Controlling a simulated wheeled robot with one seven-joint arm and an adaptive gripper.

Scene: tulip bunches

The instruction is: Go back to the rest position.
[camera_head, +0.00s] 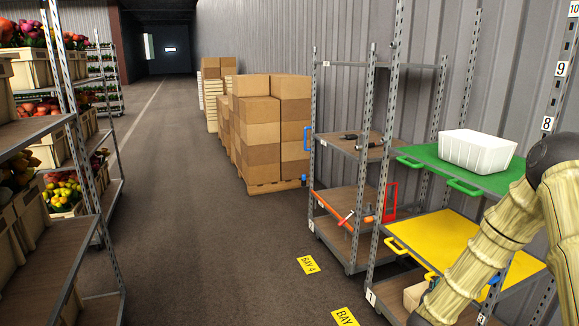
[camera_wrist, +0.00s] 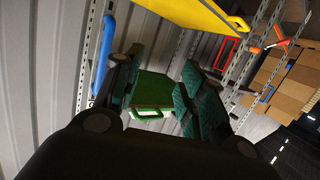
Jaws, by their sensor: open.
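My gripper (camera_wrist: 160,88) is open in the wrist view, its two dark green padded fingers apart with nothing between them. Behind the gap a green shelf board (camera_wrist: 150,108) with a light handle shows. In the head view my arm rises at the right, in front of the right-hand rack and its yellow shelf (camera_head: 450,245); the gripper itself is not visible there. A white crate (camera_head: 477,151) stands on the upper green shelf (camera_head: 430,160), apart from my arm.
A rack with flower crates (camera_head: 65,195) stands at the left. Stacked cardboard boxes (camera_head: 262,130) stand on a pallet by the wall. The aisle floor (camera_head: 180,200) between is clear.

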